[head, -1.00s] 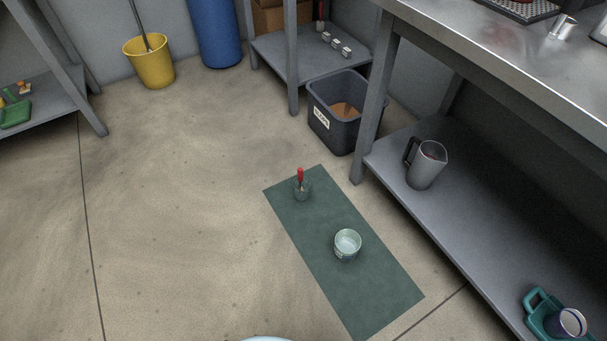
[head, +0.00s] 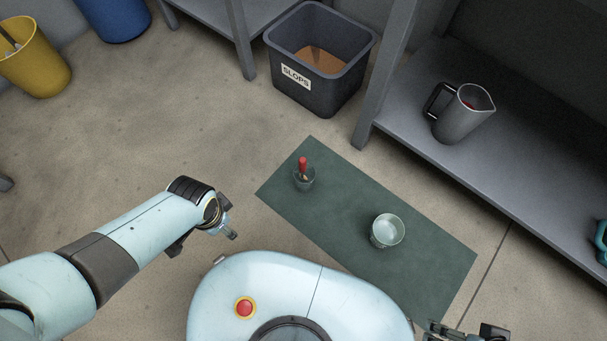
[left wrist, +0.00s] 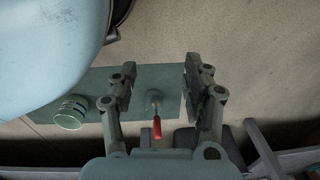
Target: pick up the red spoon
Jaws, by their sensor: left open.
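The red spoon (head: 302,163) stands with its red handle up in a small clear cup (head: 307,184) on a dark green mat (head: 345,218). It also shows in the left wrist view (left wrist: 157,128), low between my left fingers. My left gripper (head: 204,241) is open and empty, to the left of the mat in the head view and apart from the spoon. Its two spread fingers show in the left wrist view (left wrist: 160,72). Part of my right gripper (head: 466,331) shows at the bottom edge of the head view; its jaw state is unclear.
A pale tin (head: 387,231) stands on the mat, right of the spoon's cup. A dark slops bin (head: 318,62) stands behind the mat. A metal jug (head: 463,113) is on the low shelf (head: 540,150) at right. A yellow bucket (head: 35,65) stands at far left. Floor left of the mat is clear.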

